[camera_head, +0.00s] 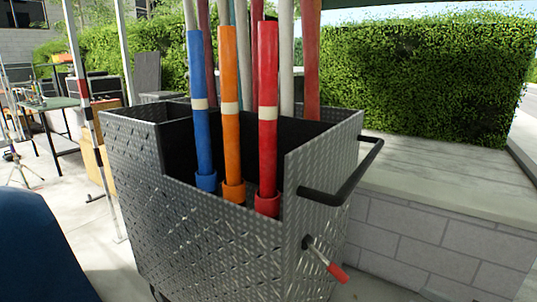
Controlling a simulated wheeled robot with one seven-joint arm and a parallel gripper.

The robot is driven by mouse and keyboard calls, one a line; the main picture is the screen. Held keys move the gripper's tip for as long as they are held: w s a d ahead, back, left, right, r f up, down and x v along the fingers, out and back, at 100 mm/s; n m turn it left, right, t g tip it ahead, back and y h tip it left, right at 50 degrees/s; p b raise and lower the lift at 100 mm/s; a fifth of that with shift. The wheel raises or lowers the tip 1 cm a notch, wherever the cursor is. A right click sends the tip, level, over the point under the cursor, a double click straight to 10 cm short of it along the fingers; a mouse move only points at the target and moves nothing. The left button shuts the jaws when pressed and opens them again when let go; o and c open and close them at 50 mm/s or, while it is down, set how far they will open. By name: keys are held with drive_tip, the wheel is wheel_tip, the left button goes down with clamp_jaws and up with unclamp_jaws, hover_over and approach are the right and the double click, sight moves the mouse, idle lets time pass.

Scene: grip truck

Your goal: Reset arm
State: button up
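My gripper and arm are not in view in the head camera. A metal cart (150,215) with a diamond-plate surface stands close in the middle. A blue tube (202,110), an orange tube (231,120) and a red tube (267,110) stand nearly upright in its front part, each with a pale band. Several more poles in pale and reddish colours rise behind them. Their lower ends are hidden inside the cart.
A black handle (345,185) juts from the cart's right side, with a red-gripped lever (337,273) below. A block wall (430,235) stands close on the right. A table (55,103) and tripod (18,165) are at left. A dark blue shape (35,250) fills the lower left corner.

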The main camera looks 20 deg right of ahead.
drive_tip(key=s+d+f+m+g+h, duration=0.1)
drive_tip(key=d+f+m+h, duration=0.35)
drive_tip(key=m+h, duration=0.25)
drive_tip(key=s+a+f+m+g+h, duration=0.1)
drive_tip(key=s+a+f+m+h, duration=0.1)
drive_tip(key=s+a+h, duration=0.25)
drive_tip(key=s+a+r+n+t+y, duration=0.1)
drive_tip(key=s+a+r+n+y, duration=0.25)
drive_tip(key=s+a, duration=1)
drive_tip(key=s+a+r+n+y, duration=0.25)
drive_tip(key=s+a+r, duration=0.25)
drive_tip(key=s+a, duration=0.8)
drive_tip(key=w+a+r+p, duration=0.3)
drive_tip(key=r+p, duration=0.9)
drive_tip(key=p, duration=0.1)
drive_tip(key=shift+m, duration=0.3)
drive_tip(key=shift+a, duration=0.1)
